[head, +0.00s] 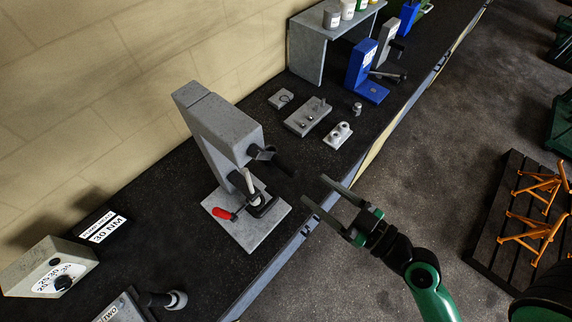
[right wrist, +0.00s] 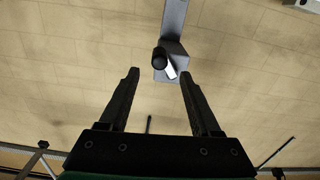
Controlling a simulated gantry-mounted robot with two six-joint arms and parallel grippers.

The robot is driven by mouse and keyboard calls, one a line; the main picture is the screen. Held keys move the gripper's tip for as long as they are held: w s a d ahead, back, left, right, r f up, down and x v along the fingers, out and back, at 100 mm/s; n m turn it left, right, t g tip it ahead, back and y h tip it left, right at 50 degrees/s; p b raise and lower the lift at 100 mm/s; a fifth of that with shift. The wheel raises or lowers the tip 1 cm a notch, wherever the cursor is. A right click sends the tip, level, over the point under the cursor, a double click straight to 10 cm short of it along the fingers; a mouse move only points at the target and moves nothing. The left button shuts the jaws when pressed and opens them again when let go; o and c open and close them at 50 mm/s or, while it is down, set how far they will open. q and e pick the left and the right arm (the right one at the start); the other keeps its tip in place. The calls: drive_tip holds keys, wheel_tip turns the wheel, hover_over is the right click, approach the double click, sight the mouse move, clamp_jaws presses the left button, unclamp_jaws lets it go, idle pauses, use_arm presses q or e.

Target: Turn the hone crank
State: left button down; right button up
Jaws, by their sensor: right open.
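The grey upright machine (head: 222,125) stands on a flat grey base plate on the black bench. A dark crank with a black handle (head: 272,158) sticks out of its head toward the bench front; I take this as the hone crank. My right gripper (head: 314,190) is open and empty, right of the machine near the bench edge, apart from the crank. In the right wrist view, the black handle end (right wrist: 159,58) shows beyond and between the open fingertips (right wrist: 159,72). My left gripper is not in view.
A blue device (head: 364,75) and small grey fixtures (head: 307,117) stand farther along the bench. A dial box (head: 50,267) and a 30 NM sign (head: 104,228) are at the near left.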

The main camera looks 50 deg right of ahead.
sight(289, 168)
drive_tip(key=w, duration=0.9)
drive_tip(key=shift+w+d+r, duration=0.1)
drive_tip(key=shift+d+r, duration=0.1)
drive_tip(key=shift+r, duration=0.05)
drive_tip(key=shift+w+f, duration=0.15)
drive_tip(key=shift+w, duration=0.35)
drive_tip(key=shift+c, duration=0.2)
clamp_jaws()
